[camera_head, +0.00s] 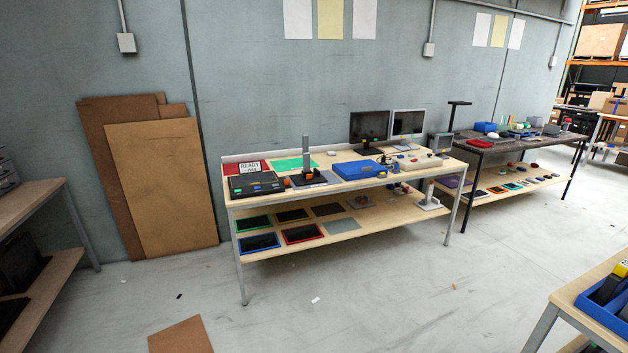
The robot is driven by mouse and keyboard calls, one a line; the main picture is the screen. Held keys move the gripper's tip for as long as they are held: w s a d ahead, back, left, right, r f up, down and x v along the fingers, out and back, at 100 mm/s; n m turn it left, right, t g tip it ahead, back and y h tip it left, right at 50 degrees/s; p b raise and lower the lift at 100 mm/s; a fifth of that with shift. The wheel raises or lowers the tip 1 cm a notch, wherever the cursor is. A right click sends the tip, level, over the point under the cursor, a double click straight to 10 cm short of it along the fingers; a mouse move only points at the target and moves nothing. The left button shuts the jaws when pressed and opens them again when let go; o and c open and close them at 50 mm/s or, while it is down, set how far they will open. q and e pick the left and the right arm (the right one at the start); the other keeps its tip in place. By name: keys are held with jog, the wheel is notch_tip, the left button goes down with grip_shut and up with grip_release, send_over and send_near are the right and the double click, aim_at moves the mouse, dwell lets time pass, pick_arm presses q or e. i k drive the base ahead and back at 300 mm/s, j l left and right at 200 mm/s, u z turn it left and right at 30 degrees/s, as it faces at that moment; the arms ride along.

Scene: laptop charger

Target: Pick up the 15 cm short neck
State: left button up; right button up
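On the near workbench, a grey upright post (306,155) stands on a dark flat base (308,178), with an orange part beside it. On the lower shelf at right, a shorter grey post (430,190) stands on a light base plate (431,204). I cannot tell whether either is the 15 cm short neck; no length marking is readable. Neither of my grippers is in view.
The workbench (238,204) also bears a blue case (358,170), a black case (255,185) and two monitors (369,128). A blue bin (600,312) sits on a table at lower right. A brown board (181,337) lies on otherwise mostly clear floor.

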aim_at(306, 156)
jog(key=i, duration=0.95)
jog(key=i+u, duration=0.1)
jog(key=i, duration=0.9)
jog(key=i+l, duration=0.2)
jog(key=i, duration=0.75)
jog(key=i+l+u, duration=0.1)
jog(key=i, duration=0.85)
